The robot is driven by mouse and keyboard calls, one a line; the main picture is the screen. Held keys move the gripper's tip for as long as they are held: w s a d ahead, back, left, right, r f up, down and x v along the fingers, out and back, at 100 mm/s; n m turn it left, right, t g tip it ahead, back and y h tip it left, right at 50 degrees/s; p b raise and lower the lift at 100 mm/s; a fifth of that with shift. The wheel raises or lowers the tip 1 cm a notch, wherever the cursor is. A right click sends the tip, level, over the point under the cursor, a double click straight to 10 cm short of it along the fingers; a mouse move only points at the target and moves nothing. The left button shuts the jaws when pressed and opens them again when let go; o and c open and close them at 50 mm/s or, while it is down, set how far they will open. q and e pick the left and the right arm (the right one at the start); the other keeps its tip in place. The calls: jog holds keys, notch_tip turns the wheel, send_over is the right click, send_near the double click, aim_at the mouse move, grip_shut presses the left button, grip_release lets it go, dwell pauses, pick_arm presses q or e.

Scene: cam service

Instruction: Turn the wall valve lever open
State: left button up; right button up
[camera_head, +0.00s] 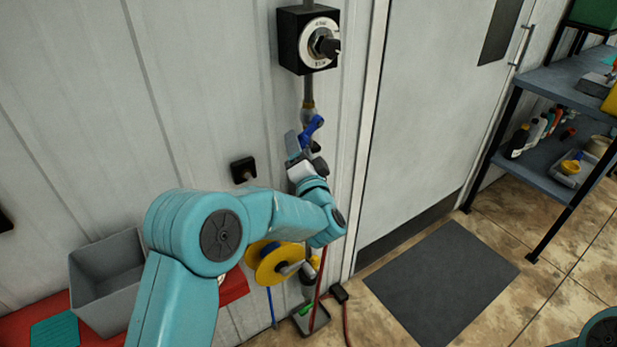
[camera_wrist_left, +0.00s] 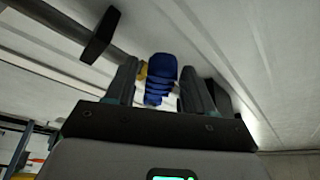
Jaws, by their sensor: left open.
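The wall valve has a blue lever (camera_head: 312,128) on a vertical pipe, below a black box with a round dial. My left gripper (camera_head: 304,152) is open just below the lever, close to the wall. In the left wrist view the blue lever (camera_wrist_left: 162,72) shows between the two spread fingers (camera_wrist_left: 160,88), with a bit of yellow beside it. I cannot tell whether either finger touches it. The valve body is mostly hidden behind my gripper. My right gripper is out of view.
The black box (camera_head: 291,50) with its dial sits above the valve. A yellow reel (camera_head: 268,266) hangs below my left forearm. A grey bin (camera_head: 105,278) stands at lower left. A door (camera_head: 430,100), a dark mat (camera_head: 440,285) and a shelf (camera_head: 560,83) are to the right.

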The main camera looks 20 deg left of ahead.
pick_arm(q)
jog(key=b+v, duration=0.1)
jog(key=v, duration=1.2)
jog(key=shift+b, duration=0.35)
jog(key=shift+s+d, duration=0.15)
